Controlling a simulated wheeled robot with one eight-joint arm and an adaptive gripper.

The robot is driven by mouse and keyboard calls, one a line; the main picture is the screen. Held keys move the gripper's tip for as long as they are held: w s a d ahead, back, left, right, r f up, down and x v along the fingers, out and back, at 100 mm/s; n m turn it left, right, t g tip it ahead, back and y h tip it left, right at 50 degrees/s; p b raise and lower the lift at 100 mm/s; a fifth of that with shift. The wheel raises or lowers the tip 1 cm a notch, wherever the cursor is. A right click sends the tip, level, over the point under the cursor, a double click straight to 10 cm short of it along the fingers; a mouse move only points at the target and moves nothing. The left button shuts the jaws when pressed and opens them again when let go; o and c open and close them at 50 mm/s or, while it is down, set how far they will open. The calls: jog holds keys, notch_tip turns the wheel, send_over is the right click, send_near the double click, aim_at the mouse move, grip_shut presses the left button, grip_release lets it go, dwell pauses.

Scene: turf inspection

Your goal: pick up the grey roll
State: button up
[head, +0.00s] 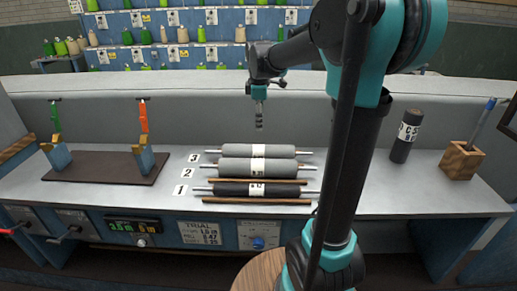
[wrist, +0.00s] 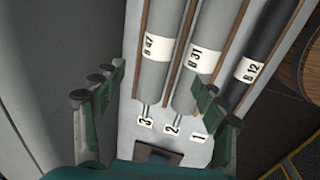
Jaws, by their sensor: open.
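Two grey rolls with white labels lie side by side on the bench, one at mark 3 (head: 230,151) and one at mark 2 (head: 236,166). A darker, nearly black roll (head: 228,188) lies at mark 1. In the wrist view the mark 3 roll (wrist: 158,75) reads 47, the mark 2 roll (wrist: 214,30) reads 31, and the dark roll (wrist: 268,40) reads 12. My gripper (head: 259,110) hangs above the rolls, apart from them. Its open, empty fingers (wrist: 152,95) show at both sides of the wrist view, over the numbered roll ends.
Wooden strips (head: 257,201) lie alongside the rolls. A dark mat (head: 105,170) with two upright clamps is at left. An upright dark roll (head: 405,138) and a wooden block (head: 461,161) stand at right. A low back wall (head: 190,108) runs behind the bench.

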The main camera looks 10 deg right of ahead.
send_near(260, 147)
jog(key=f, duration=0.2)
jog(key=w+f, duration=0.1)
jog(key=f, duration=0.2)
jog(key=shift+w+a, duration=0.1)
jog(key=shift+w+d+f, duration=0.1)
jog(key=shift+w+f, duration=0.1)
jog(key=shift+f, duration=0.85)
jog(key=shift+w+d+f, duration=0.1)
jog(key=shift+w+f, duration=0.05)
jog(key=shift+f, duration=0.85)
jog(key=shift+w+d+f, duration=0.1)
jog(key=shift+w+f, duration=0.1)
jog(key=shift+f, duration=0.85)
grip_shut()
jog(key=shift+r, duration=0.1)
